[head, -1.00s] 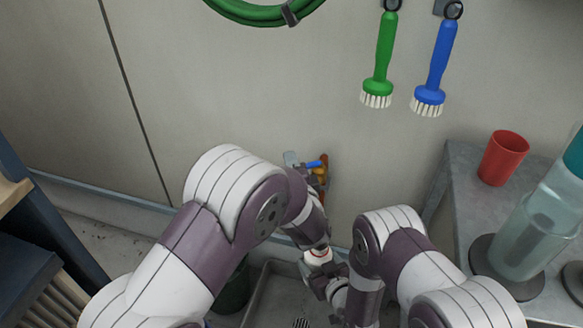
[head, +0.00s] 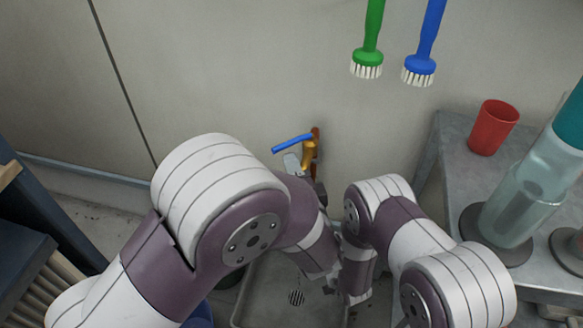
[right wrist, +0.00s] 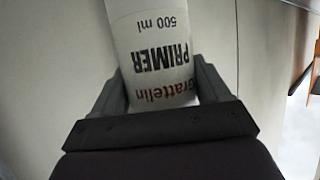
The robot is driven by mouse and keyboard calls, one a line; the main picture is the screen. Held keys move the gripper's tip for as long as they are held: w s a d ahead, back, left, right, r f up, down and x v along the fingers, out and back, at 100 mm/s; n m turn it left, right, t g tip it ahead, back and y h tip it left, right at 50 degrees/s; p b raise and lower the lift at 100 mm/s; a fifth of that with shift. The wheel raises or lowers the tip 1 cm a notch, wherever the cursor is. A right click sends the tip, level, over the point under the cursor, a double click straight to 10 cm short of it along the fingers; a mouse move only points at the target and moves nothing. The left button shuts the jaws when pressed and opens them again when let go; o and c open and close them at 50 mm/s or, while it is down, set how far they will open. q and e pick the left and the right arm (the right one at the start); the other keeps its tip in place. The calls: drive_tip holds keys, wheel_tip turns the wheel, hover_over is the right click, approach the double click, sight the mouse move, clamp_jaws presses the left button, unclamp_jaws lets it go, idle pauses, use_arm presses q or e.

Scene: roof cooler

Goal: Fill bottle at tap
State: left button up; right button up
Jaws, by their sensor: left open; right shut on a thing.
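The brass-orange tap (head: 309,155) is on the wall in the head view, with its blue lever (head: 292,143) pointing left. My right gripper (right wrist: 165,100) is shut on a white bottle (right wrist: 158,45) labelled "Grattelin PRIMER 500 ml" in the right wrist view. In the head view the bottle is hidden by my arms. The grey sink (head: 262,285) with its round drain lies below the tap. No water stream is visible.
On the grey side counter (head: 445,150) at right are a red cup (head: 493,127) and a large clear teal-topped container (head: 520,205). Green (head: 367,60) and blue (head: 421,65) brushes hang on the wall. A dark slatted unit (head: 35,250) is at left.

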drive_tip(key=w+a, duration=0.1)
drive_tip(key=w, duration=0.2)
drive_tip(key=w+a, duration=0.1)
drive_tip(key=w, duration=0.1)
drive_tip(key=shift+w+a, duration=0.15)
drive_tip(key=shift+a, duration=0.2)
idle(1.9)
drive_tip(key=s+d, duration=0.1)
drive_tip(key=s, duration=0.2)
drive_tip(key=s+d, duration=0.1)
drive_tip(key=s, duration=0.1)
drive_tip(key=shift+s+d, duration=0.2)
drive_tip(key=shift+d, duration=0.15)
